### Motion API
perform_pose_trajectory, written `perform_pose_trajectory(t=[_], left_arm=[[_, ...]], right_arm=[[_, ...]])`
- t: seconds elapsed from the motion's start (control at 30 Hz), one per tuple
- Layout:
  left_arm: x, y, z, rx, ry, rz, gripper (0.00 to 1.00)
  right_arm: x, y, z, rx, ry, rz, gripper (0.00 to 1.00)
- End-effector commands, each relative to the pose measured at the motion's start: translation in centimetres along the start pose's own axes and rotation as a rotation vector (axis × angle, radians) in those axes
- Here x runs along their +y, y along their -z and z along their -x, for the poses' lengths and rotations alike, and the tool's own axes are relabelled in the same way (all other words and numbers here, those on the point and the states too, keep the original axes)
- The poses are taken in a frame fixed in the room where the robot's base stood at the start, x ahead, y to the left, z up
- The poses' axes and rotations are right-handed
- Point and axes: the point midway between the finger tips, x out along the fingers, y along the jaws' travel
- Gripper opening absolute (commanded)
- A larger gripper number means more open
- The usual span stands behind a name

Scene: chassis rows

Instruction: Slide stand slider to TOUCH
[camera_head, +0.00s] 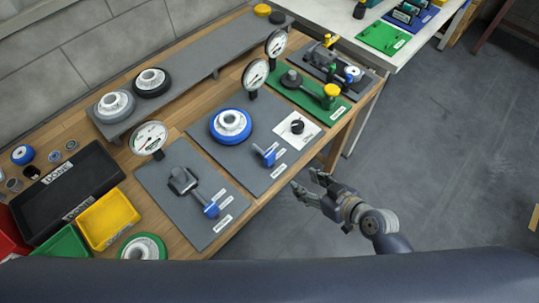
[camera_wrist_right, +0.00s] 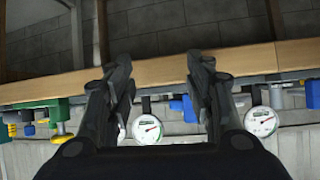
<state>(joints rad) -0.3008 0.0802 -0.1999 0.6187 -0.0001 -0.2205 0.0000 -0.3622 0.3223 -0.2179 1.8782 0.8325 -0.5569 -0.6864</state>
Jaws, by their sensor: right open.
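My right gripper (camera_head: 308,182) is open and empty over the floor, just off the bench's front edge. Its two fingers stand apart in the right wrist view (camera_wrist_right: 161,75), with nothing between them but the bench edge beyond. I cannot tell for sure which part is the stand slider. Candidates are a blue-handled part (camera_head: 266,155) on the middle grey plate (camera_head: 245,178) and a blue-tipped lever (camera_head: 210,208) on the left grey plate (camera_head: 165,208). The gripper touches neither. Small white labels lie beside them, but their words are too small to read. My left gripper is not in view.
A blue-and-white wheel (camera_head: 231,124), dial gauges (camera_head: 255,75) and a green plate (camera_head: 322,107) with a yellow knob share the wooden bench. A yellow bin (camera_head: 108,219) and black tray (camera_head: 65,190) stand at left. Floor right of the gripper is clear.

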Motion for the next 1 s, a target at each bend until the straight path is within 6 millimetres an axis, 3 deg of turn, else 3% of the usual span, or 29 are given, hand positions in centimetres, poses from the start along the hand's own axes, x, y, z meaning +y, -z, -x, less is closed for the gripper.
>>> perform_pose_trajectory(t=[0.03,0.1,0.23,0.47,0.8,1.0], left_arm=[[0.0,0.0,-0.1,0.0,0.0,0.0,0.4],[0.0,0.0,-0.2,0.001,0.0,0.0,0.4],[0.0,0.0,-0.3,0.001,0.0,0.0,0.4],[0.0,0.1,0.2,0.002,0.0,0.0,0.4],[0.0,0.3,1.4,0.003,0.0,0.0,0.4],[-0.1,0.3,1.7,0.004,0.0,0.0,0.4]], right_arm=[[-0.9,2.5,0.8,0.046,0.03,0.031,0.49],[-2.1,5.2,1.8,0.096,0.063,0.065,0.49],[-3.5,8.0,3.0,0.151,0.102,0.104,0.49],[-4.0,9.1,2.0,0.168,0.111,0.11,0.49],[-4.7,10.1,-3.9,0.167,0.11,0.109,0.49],[-4.9,10.3,-6.3,0.165,0.11,0.111,0.49]])
